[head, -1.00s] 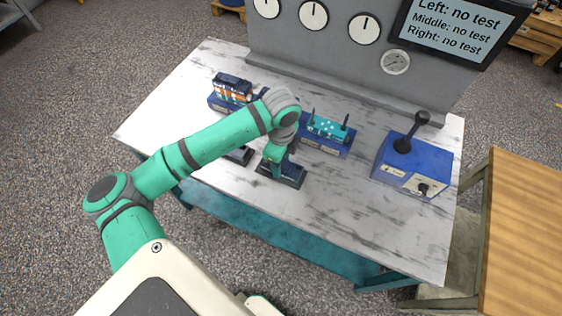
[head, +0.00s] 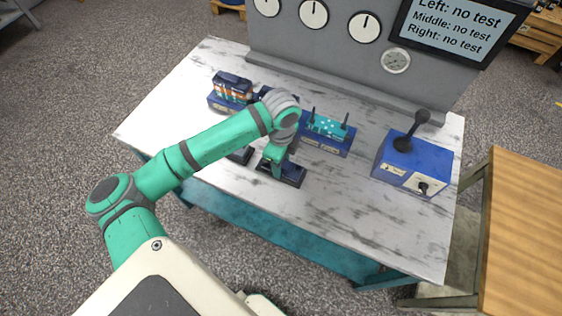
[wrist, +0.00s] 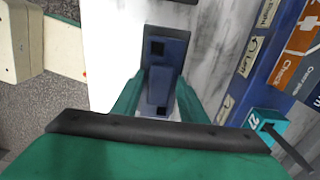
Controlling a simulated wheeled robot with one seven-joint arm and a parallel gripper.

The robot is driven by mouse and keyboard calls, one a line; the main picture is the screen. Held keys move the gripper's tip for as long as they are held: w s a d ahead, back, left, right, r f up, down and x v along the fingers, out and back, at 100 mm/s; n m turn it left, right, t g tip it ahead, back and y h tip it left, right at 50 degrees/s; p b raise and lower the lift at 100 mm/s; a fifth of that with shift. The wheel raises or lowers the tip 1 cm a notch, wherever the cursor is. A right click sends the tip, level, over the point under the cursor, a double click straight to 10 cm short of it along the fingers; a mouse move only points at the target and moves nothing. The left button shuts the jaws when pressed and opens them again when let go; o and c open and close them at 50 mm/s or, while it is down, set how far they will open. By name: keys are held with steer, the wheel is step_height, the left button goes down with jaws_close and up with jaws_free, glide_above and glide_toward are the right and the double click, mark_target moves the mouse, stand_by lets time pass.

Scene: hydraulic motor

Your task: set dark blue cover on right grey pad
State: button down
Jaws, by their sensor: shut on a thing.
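The dark blue cover (wrist: 172,55), with black square holes and a raised middle grip, is between the fingers of my gripper (wrist: 158,98) in the wrist view. My gripper is shut on it. In the head view my gripper (head: 273,163) is low at the front of the marble table, over the right dark grey pad (head: 297,180). In the wrist view a dark grey edge of the pad (wrist: 148,36) shows around the cover. The cover lies flat over this pad; whether it touches is unclear. My wrist hides part of both in the head view.
Another dark pad (head: 241,156) is to the left, partly behind my arm. Behind stand a blue base with an orange-labelled unit (head: 232,90), a teal unit with two upright pins (head: 327,127), and a blue lever box (head: 412,165). The table's front right (head: 390,235) is clear.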

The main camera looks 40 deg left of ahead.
steer(key=shift+f, duration=0.1)
steer(key=c, duration=1)
jaws_free()
step_height(320, 180, up, 11)
steer(key=shift+f, duration=0.15)
